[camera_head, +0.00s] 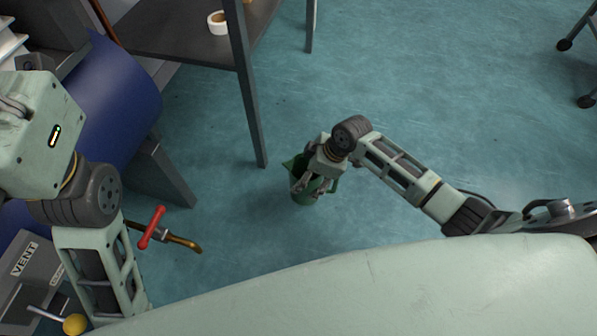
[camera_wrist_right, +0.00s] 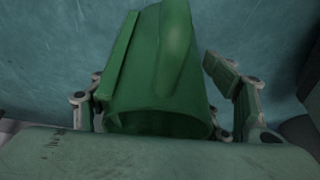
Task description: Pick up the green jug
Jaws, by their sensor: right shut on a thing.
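The green jug (camera_head: 303,192) is below the middle of the head view, over the blue floor, partly hidden by my right gripper (camera_head: 314,183). I cannot tell whether it touches the floor. In the right wrist view the jug (camera_wrist_right: 150,75) fills the middle, its handle toward the camera. The fingers of my right gripper (camera_wrist_right: 165,110) are on both sides of the jug, and the gripper is shut on it. My left arm comes in at the left of the head view; its gripper is not in view.
A dark table (camera_head: 185,40) stands at the upper left, with a white cup-like container (camera_head: 217,22) on it. A red-handled valve (camera_head: 152,228) on a brass pipe juts out at the lower left, near a blue drum (camera_head: 115,90).

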